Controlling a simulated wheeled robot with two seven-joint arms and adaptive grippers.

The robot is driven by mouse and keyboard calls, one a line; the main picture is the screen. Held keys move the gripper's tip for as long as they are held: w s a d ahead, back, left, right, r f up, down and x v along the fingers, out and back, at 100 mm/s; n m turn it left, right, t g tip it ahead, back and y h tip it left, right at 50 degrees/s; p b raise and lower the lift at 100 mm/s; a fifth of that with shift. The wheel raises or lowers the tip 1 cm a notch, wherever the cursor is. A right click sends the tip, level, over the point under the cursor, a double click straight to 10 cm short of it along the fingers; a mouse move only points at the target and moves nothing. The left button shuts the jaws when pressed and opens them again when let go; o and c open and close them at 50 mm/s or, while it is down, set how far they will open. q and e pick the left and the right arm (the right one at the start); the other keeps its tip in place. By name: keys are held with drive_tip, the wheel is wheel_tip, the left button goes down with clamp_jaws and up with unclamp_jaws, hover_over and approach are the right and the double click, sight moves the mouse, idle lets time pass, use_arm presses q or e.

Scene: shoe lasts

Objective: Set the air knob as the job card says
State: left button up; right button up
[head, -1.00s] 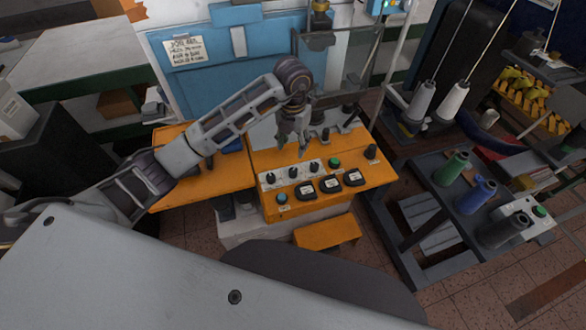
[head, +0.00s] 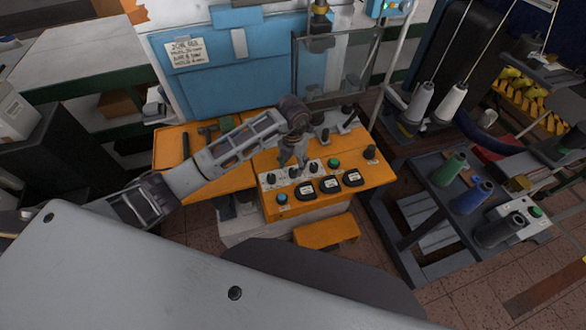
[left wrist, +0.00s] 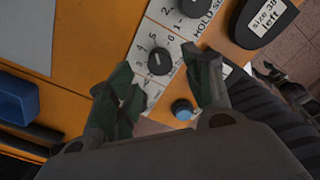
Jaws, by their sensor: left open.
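The job card (head: 187,52) is a white handwritten sheet on the blue panel in the head view; its writing is too small to read. The orange console (head: 350,193) carries a row of black knobs on white scale plates. In the left wrist view a black knob (left wrist: 160,61) with a numbered scale sits between the fingers of my open left gripper (left wrist: 163,70); its name is not readable. A second knob (left wrist: 190,8) beside it is marked HOLD. In the head view my left gripper (head: 292,160) is over the knob row. My right gripper is out of view.
A blue button (left wrist: 182,109) sits close to the fingers. A green button (head: 333,163) and black labelled pads (head: 330,184) share the console. Clear guard panels (head: 330,70) stand behind it. A cart with thread spools (head: 467,200) is at right.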

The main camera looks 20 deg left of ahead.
sight(293, 171)
use_arm(q)
drive_tip(key=shift+f, duration=2.05)
drive_tip(key=c, duration=1)
